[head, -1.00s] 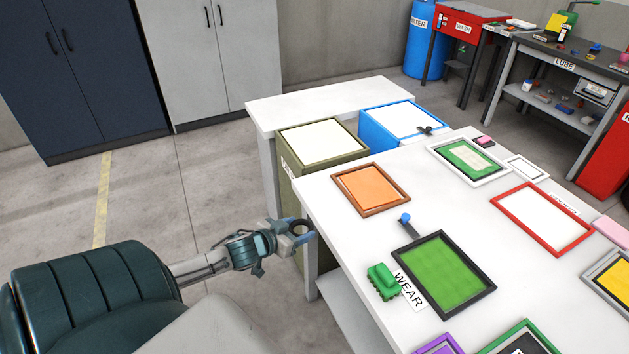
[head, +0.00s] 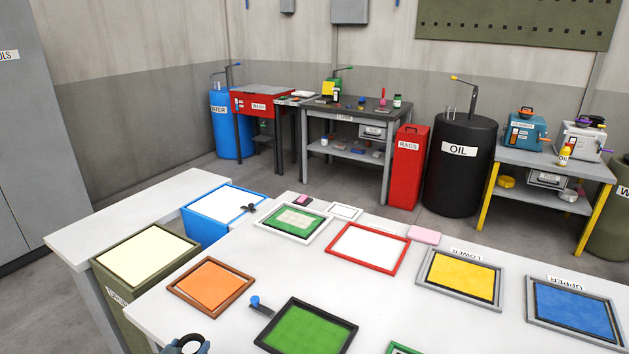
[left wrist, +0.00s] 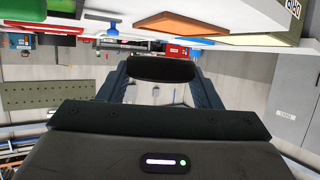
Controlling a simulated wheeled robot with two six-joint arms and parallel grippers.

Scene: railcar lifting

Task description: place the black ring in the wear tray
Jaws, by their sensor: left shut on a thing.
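My left gripper (head: 190,349) shows at the bottom edge of the head view, shut on the black ring (head: 183,341). Most of that gripper is cut off by the frame. In the left wrist view the black ring (left wrist: 161,69) sits between the two fingers, seen edge-on as a dark band. The wear tray (head: 326,311) has a black frame and a green floor, and stands on the white table to the right of the gripper. Its near part is cut off and its label is out of the picture. My right gripper is not in view.
An orange tray (head: 241,293) with a brown frame lies behind the gripper. A blue-knobbed item (head: 256,303) stands beside the wear tray's left corner. Red (head: 340,229), yellow and blue trays lie farther back and right. An olive bin (head: 104,268) stands at the table's left.

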